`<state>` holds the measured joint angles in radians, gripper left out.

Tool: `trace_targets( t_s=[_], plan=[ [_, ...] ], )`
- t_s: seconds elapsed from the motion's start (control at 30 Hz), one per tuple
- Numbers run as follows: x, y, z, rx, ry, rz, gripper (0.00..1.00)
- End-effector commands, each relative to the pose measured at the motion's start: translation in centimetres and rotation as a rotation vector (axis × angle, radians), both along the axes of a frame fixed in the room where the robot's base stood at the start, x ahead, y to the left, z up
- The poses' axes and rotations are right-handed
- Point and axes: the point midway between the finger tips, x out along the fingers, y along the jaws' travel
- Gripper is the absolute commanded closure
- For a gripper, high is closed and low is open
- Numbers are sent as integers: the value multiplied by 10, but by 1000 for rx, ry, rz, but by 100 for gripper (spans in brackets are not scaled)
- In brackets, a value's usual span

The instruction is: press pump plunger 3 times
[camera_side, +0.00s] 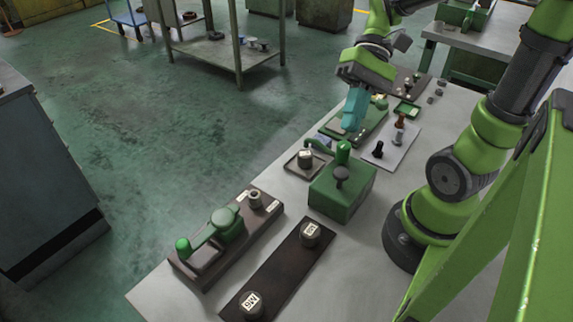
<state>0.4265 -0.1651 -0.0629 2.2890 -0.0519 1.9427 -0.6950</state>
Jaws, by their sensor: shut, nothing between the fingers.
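A green box-shaped pump (345,198) stands in the middle of the bench. A dark round knob on a short stem (341,174), which looks like the plunger, rises from its top. A green upright post with a curved spout (343,152) stands just behind the knob, and the spout reaches left. My gripper (350,126) has teal fingers that are shut and empty. It points down behind the pump, over or near a green tray-like fixture, apart from the knob. Its exact height above the bench is hard to tell.
A small dish with a round piece (305,160) sits left of the pump. In front are a dark base with a green lever device (222,228) and a dark strip with two labelled weights (310,233). A pale plate with small knobs (391,145) lies right of my gripper.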

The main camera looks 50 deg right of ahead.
Motion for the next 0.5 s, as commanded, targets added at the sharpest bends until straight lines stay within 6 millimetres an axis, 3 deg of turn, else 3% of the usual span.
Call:
trace_targets(
  t_s=[0.33, 0.5],
  plan=[
    [0, 0, -2, -2, -1, 2, 100],
    [-1, 0, -15, -1, 1, 2, 100]
  ],
)
